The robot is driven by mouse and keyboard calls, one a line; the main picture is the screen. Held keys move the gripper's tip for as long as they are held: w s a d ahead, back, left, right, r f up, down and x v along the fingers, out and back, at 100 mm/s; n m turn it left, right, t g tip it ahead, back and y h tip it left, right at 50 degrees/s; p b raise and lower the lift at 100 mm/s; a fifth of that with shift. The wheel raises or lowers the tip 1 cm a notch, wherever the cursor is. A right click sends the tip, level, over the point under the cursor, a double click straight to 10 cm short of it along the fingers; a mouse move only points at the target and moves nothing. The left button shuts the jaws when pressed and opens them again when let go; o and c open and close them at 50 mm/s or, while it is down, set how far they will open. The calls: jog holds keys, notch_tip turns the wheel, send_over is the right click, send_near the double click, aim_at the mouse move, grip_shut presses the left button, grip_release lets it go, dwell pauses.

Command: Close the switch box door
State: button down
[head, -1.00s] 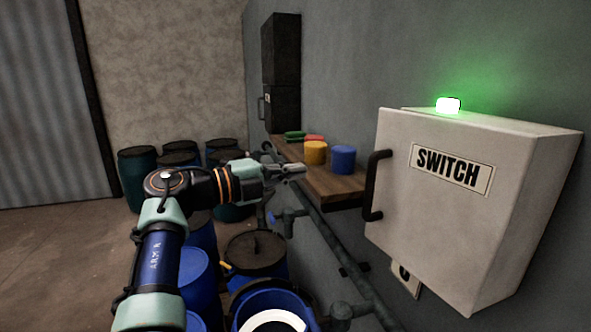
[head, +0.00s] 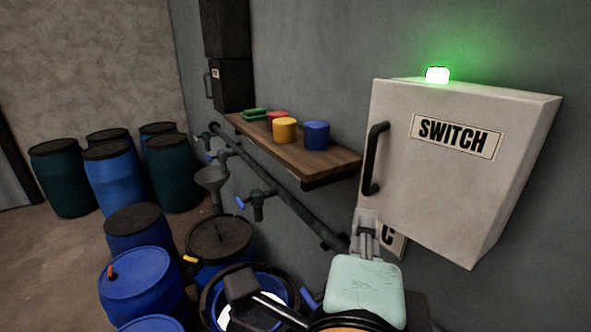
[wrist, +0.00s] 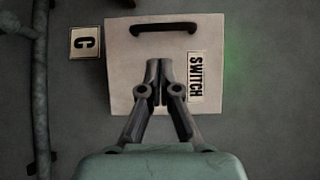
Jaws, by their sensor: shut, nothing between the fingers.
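The white switch box (head: 535,150) is on the wall at right in the head view. Its door (head: 430,185) bears a SWITCH label and a dark handle (head: 374,158) on its left edge. The door looks flush with the box; I see no clear gap. My gripper (head: 365,215) is in front of the box's lower left part, below the handle. In the wrist view, my gripper (wrist: 160,68) is shut and empty over the door face (wrist: 125,80), short of the handle (wrist: 165,27). Contact with the door cannot be told.
A green lamp (head: 437,75) glows on top of the box. A sign marked C (head: 390,238) is on the wall below. A wooden shelf (head: 265,143) with coloured tubs and a pipe (head: 290,195) run to the left. Several barrels and an open blue vat stand on the floor.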

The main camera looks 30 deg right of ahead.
aim_at(370, 167)
jog(key=p+x, duration=0.2)
jog(key=x, duration=1.1)
jog(key=shift+d+r+p, duration=0.1)
jog(key=shift+d+p, duration=0.15)
jog(key=shift+p, duration=0.05)
